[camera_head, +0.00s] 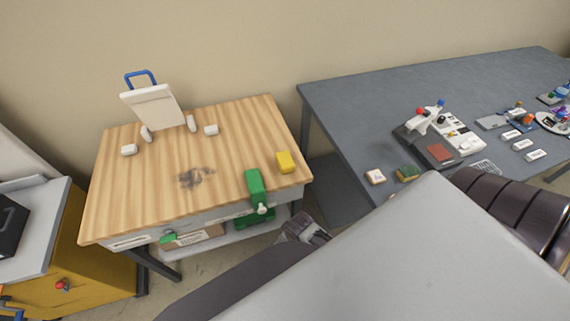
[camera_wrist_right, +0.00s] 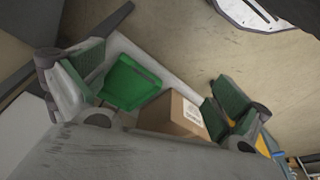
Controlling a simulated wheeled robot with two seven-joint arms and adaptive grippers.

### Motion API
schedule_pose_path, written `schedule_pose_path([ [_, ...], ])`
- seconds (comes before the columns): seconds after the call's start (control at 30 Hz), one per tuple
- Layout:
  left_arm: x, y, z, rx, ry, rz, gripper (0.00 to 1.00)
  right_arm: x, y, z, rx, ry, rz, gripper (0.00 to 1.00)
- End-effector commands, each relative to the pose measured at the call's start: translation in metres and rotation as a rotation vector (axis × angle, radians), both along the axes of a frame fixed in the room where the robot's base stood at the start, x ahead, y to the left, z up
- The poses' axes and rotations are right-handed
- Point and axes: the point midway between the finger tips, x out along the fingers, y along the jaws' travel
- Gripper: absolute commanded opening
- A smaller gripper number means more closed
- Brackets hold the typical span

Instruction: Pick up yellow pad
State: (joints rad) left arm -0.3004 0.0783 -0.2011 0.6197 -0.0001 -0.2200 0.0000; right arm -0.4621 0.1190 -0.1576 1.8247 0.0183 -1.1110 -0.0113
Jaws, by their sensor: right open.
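The yellow pad (camera_head: 286,162) is a small yellow block. It lies near the right front edge of the wooden bench top, just right of a green tool. It cannot be made out in the right wrist view. My right gripper (camera_head: 304,230) appears in the head view below the bench's front right corner, partly hidden by my own arm and apart from the pad. In the right wrist view my right gripper (camera_wrist_right: 160,90) has its two green-lined fingers wide apart, with nothing held between them. My left gripper is not in view.
The wooden bench (camera_head: 150,205) carries the green tool (camera_head: 255,186), several small white blocks and a white tilted panel (camera_head: 152,106). A cardboard box (camera_wrist_right: 172,112) and a green item (camera_wrist_right: 130,80) sit below. A grey table (camera_head: 350,105) with devices stands at right.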

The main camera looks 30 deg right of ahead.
Motion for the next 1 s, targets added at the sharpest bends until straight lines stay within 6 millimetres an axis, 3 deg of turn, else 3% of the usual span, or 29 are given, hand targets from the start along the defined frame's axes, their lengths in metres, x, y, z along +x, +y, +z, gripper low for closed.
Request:
schedule_pose_path([
  [0.33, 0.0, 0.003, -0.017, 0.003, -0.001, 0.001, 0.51, 0.03, 0.013, 0.083, 0.017, -0.046, 0.072, 1.0],
  [0.6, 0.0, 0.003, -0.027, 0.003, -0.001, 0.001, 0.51, 0.052, 0.034, 0.145, 0.036, -0.08, 0.224, 1.0],
  [1.0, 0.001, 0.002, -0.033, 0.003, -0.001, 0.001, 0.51, 0.075, 0.059, 0.187, 0.031, -0.093, 0.477, 1.0],
])
